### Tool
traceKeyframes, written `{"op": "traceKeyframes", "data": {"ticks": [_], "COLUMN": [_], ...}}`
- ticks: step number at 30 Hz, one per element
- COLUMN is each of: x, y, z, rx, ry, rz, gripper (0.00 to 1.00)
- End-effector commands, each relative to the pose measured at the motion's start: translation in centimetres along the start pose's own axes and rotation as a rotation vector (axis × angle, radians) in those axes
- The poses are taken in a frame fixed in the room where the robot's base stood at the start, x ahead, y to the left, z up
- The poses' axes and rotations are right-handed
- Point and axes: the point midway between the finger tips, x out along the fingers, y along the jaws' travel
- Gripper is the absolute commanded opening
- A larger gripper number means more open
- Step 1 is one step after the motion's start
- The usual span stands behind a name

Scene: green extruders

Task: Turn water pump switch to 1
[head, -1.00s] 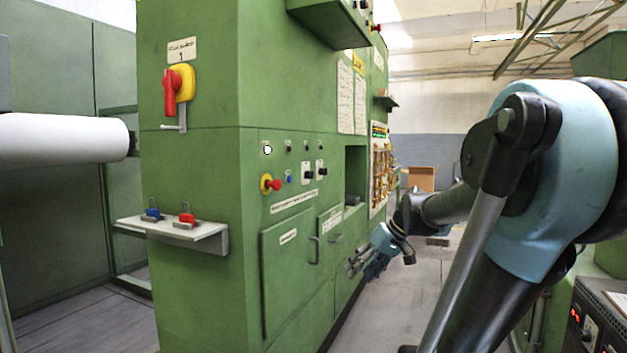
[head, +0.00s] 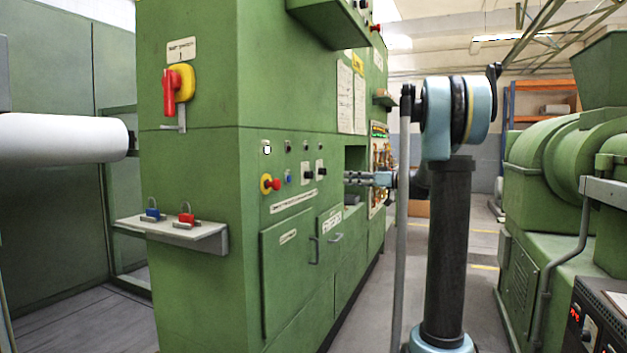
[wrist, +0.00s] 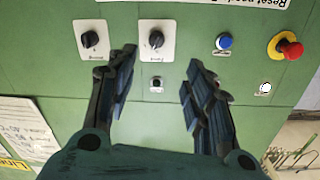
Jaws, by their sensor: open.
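Two black rotary switches on white plates sit on the green cabinet's panel. In the head view they are the left switch (head: 308,174) and the right switch (head: 320,170); the upside-down wrist view shows the same left switch (wrist: 155,40) and right switch (wrist: 91,40). Their labels are too small to read, so I cannot tell which is the water pump. My gripper (wrist: 160,60) is open and empty, facing the panel. In the wrist picture, its fingertips lie on either side of the left switch, just below it. Contact is not visible. My gripper (head: 350,177) is right of the switches in the head view.
A blue button (wrist: 224,42) and a red mushroom button (wrist: 287,48) are beside the switches. A small dark fitting (wrist: 157,86) shows between my fingers. A red handle (head: 170,92) and a shelf with padlocks (head: 215,236) are left. A green machine (head: 560,180) stands right.

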Motion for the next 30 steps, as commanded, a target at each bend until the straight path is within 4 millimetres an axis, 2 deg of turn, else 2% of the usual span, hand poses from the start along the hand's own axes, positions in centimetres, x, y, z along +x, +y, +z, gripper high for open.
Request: {"op": "traceKeyframes", "data": {"ticks": [5,8,30], "x": [0.5,1.6,14.2], "y": [0.7,0.7,0.5], "z": [-0.6,-0.6,-0.9], "rx": [-0.016,-0.016,-0.014], "ry": [0.025,0.024,0.022], "rz": [-0.004,-0.005,-0.005], "gripper": [0.47,0.47,0.47]}}
